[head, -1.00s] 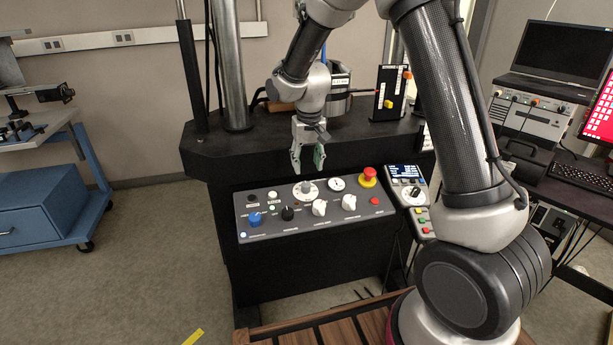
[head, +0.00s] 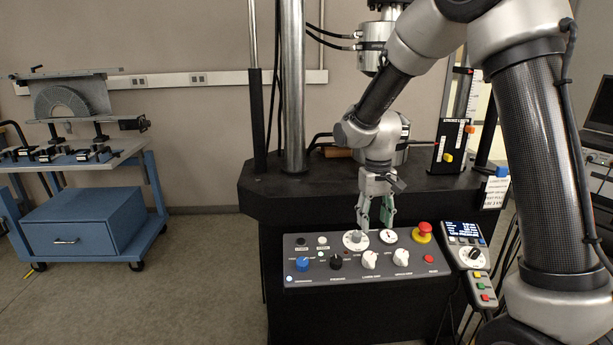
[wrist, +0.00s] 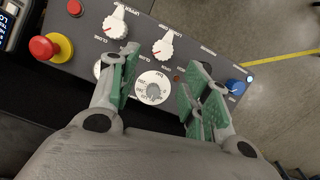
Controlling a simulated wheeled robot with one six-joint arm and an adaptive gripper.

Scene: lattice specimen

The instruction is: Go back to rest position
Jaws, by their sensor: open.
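My gripper (head: 375,218) hangs fingers-down just above the top edge of the control panel (head: 318,280) of a black test machine. Its fingers with green pads are open and nothing is between them. In the wrist view, the gripper (wrist: 160,98) shows its two fingers apart, with a white dial (wrist: 153,88) visible on the panel between and beyond them. In the head view the dial (head: 355,240) is right below the fingertips; I cannot tell whether they touch it.
The panel carries a red emergency button (head: 424,230), a blue knob (head: 303,264) and white knobs. A handheld controller (head: 472,252) is at its right. A slider box (head: 450,145) and steel column (head: 293,90) stand on the machine. A blue cart (head: 85,225) is at left; floor between is free.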

